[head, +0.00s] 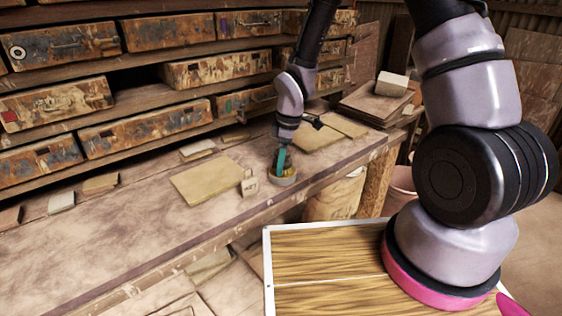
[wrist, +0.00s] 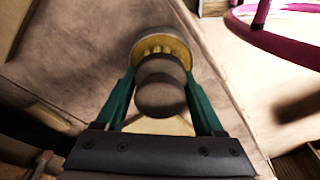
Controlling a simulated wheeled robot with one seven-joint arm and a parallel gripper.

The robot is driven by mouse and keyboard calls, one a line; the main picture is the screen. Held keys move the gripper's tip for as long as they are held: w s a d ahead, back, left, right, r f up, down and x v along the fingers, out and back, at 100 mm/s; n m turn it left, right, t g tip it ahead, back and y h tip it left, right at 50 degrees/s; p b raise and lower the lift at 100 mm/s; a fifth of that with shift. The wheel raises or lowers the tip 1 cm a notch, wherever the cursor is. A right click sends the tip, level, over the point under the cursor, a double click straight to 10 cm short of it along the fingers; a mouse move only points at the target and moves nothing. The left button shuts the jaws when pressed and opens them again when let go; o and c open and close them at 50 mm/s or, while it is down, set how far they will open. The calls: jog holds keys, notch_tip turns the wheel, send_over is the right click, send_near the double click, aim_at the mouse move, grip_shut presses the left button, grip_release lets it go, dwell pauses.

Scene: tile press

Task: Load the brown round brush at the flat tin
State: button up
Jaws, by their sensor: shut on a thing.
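My gripper (head: 281,165) points down over the workbench, its green fingers on either side of the brown round brush (wrist: 160,92). In the wrist view the gripper (wrist: 160,80) is shut on the brush, whose rounded dark-brown top faces the camera. The flat tin (head: 284,181) stands on the bench directly under the fingers. In the wrist view the flat tin (wrist: 145,43) shows as a pale round rim with yellow inside, beyond the brush. The brush's lower end is hidden, so I cannot tell whether it touches the yellow contents.
A small pale block (head: 249,183) stands just left of the tin. A flat yellowish tile (head: 205,180) lies further left, and another (head: 310,138) lies behind. Worn drawers (head: 150,127) line the back. The bench's front left (head: 120,245) is clear.

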dwell(0.4)
jog(key=shift+r, duration=3.45)
